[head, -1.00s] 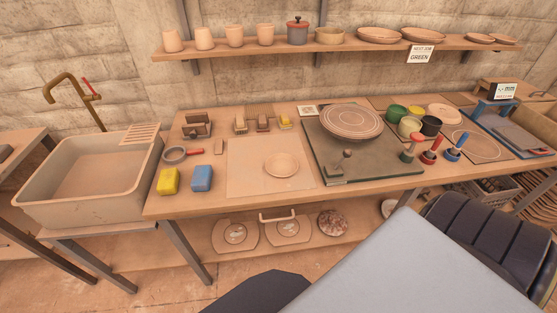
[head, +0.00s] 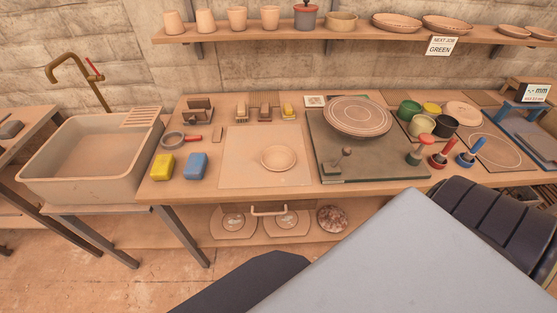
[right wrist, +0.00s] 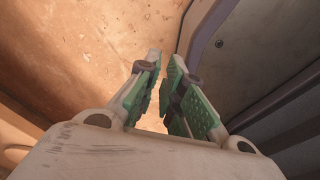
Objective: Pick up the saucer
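The small round, pale clay saucer (head: 278,158) lies face up on a square pale board (head: 237,174) in the middle of the worktable in the head view. Nothing is on it or touching it from above. My right gripper (right wrist: 166,58) shows in the right wrist view with green-padded fingers and a narrow empty gap between them. Bare floor lies beyond its fingertips, and the saucer is not in that view. Neither gripper shows in the head view.
Yellow (head: 162,165) and blue (head: 195,166) blocks lie left of the board. A green-grey slab (head: 340,170) with a turntable (head: 358,117) stands right. A sink (head: 90,160) is far left. Stampers and paint pots (head: 421,127) stand right. A shelf (head: 360,31) of pottery runs above.

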